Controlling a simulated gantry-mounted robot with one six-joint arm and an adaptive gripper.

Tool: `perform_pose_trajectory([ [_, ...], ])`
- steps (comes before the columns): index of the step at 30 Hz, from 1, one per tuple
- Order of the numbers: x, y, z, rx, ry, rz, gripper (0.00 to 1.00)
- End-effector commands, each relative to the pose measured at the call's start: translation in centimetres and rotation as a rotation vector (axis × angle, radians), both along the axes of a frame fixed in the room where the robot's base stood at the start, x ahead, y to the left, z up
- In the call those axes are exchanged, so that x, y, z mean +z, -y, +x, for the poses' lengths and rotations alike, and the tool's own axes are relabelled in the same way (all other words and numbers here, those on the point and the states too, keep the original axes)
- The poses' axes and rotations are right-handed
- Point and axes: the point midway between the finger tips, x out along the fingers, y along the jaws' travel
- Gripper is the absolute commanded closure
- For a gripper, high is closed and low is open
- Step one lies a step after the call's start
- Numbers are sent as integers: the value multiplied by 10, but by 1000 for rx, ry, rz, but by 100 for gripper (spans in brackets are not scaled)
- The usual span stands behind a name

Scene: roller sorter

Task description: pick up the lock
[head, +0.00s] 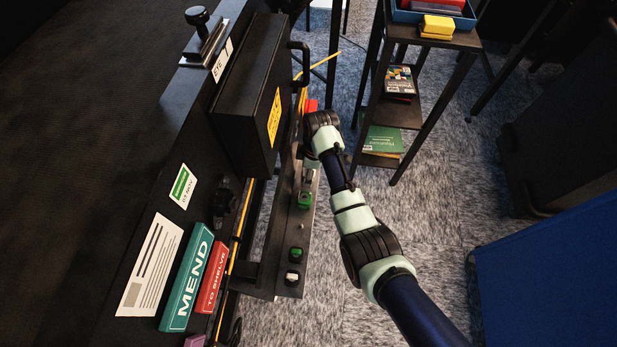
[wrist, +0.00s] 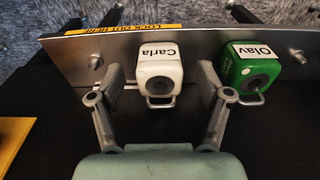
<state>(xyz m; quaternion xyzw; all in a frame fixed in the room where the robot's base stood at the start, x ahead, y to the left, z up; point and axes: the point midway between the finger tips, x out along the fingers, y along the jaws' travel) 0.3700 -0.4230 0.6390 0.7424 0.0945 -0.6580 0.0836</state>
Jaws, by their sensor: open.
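Two locks hang at a metal bar (wrist: 216,41) in the wrist view. One is a white lock labelled "Carla" (wrist: 160,70), with a small metal loop at its lower end. The other is a green lock labelled "Olav" (wrist: 250,67) to its right. My gripper (wrist: 161,82) is open and empty. Its two grey fingers stand on either side of the white lock, with a visible gap on each side. The right finger is between the two locks, close to the green one. In the head view the fingers are hard to make out below my wrist.
A yellow strip reading "LOCK OUT HERE" (wrist: 135,29) tops the bar. In the head view a black box (head: 248,90) stands left of my arm, beside a teal "MEND" book (head: 187,277) and a red "TO SHELVE" book (head: 211,277). A shelf stand (head: 405,115) is at right.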

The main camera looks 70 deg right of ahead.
Motion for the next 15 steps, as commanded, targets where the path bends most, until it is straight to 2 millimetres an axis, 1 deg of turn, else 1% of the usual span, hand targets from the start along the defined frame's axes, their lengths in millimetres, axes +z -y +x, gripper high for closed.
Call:
perform_pose_trajectory([
  [1, -9, 0, 1, 0, 0, 0, 23],
  [7, -6, 0, 1, 0, 0, -1, 23],
  [8, -6, 0, 1, 0, 0, -1, 26],
  [15, -6, 0, 1, 0, 0, -1, 66],
])
